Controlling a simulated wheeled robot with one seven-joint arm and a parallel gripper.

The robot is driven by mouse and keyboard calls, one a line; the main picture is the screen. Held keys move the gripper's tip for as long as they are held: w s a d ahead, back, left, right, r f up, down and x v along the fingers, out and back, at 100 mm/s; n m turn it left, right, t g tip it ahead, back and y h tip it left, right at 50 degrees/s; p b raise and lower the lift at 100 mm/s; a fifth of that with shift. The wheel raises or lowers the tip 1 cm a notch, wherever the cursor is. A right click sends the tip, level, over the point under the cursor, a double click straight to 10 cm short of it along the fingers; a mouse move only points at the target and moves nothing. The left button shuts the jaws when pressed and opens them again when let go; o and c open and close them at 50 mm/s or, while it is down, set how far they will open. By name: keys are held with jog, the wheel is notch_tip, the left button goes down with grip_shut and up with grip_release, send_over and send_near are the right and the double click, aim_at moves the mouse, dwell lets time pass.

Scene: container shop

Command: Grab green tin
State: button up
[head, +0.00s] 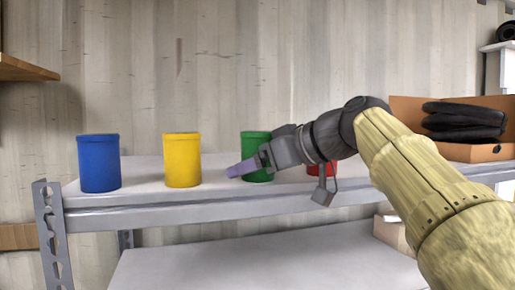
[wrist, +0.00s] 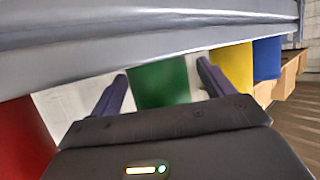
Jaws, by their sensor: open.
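The green tin (head: 257,146) stands upright on the white shelf top, third in a row of tins. Its lower part is partly hidden behind my gripper (head: 238,169) in the head view. In the wrist view, the green tin (wrist: 160,84) shows between the two purple fingers of my gripper (wrist: 163,72). The fingers are apart, with light gaps between them and the tin. I cannot tell how far the fingertips are from the tin in depth.
A yellow tin (head: 182,160) and a blue tin (head: 99,163) stand to the left. A red tin (head: 314,171) is mostly hidden behind my arm. The grey shelf edge (head: 150,215) runs along the front. An open cardboard box (head: 461,152) with black items stands at right.

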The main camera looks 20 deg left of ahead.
dwell(0.5)
jog(key=c, duration=1.3)
jog(key=shift+r, duration=0.1)
jog(key=shift+w+r, duration=0.1)
jog(key=shift+r, duration=1.35)
jog(key=shift+d+r+b, duration=0.2)
jog(key=shift+b, duration=0.1)
jog(key=s+d+b, duration=0.1)
jog(key=s+d, duration=0.1)
jog(key=d, duration=0.3)
jog(key=s+d+b, duration=0.2)
jog(key=d, duration=0.3)
jog(key=s+d+b, duration=0.1)
jog(key=s+d, duration=0.2)
jog(key=d, duration=0.3)
jog(key=shift+d, duration=0.1)
